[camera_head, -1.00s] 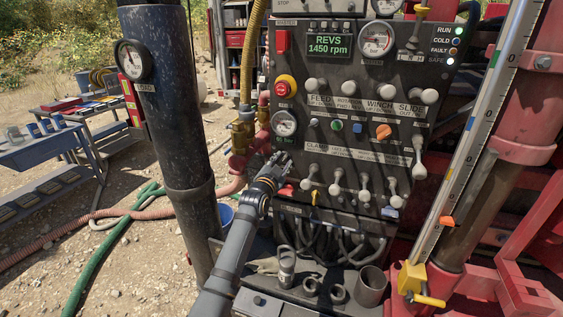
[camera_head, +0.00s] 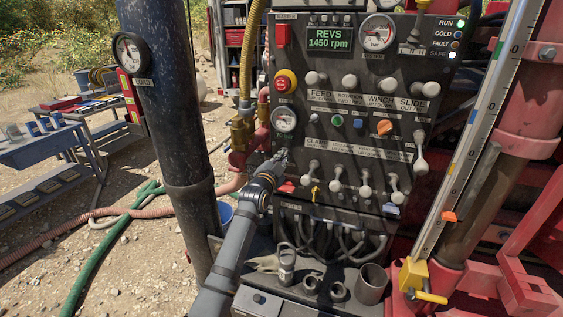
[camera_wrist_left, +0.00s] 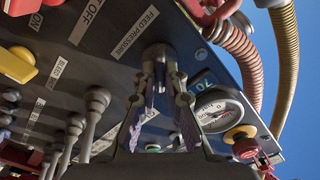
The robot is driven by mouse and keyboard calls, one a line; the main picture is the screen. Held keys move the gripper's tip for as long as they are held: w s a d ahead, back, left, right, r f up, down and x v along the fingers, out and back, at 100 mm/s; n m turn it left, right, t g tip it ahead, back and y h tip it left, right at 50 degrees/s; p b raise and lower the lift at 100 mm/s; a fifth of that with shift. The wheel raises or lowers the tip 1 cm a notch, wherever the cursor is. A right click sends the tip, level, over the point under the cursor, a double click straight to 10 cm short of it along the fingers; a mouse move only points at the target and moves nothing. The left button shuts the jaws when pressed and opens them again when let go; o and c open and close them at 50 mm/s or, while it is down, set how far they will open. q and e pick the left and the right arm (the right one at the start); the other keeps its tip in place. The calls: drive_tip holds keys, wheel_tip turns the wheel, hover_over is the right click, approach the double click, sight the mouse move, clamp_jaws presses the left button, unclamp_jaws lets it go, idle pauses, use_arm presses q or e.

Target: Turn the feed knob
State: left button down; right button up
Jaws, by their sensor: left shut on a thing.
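The feed knob (camera_wrist_left: 158,54) is a dark round knob beside the FEED PRESSURE label in the left wrist view, at the far end of my fingers. My left gripper (camera_wrist_left: 160,80) is shut on it, with one finger on each side. In the head view my left gripper (camera_head: 280,156) reaches the lower left of the black control panel (camera_head: 325,130), below the round gauge (camera_head: 284,119). There the knob is mostly hidden behind my fingers. My right gripper is in neither view.
White-knobbed levers (camera_head: 336,187) stand in a row just right of my gripper. A red emergency button (camera_head: 284,84) is above the gauge. A yellow toggle (camera_head: 315,193) sits below right. Brass valves and hoses (camera_head: 241,130) lie to the left, near a dark steel column (camera_head: 168,120).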

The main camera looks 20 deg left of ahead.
use_arm(q)
drive_tip(key=shift+f+m+b, duration=0.15)
drive_tip(key=shift+m+b, duration=0.75)
drive_tip(key=shift+m, duration=1.1)
drive_tip(key=shift+f+m+b, duration=0.1)
drive_tip(key=shift+m+b, duration=0.8)
drive_tip(key=shift+m, duration=1.1)
drive_tip(key=c, duration=1.4)
unclamp_jaws()
drive_tip(key=shift+d+r, duration=0.1)
drive_tip(key=s, duration=1.2)
drive_tip(key=shift+a, duration=0.2)
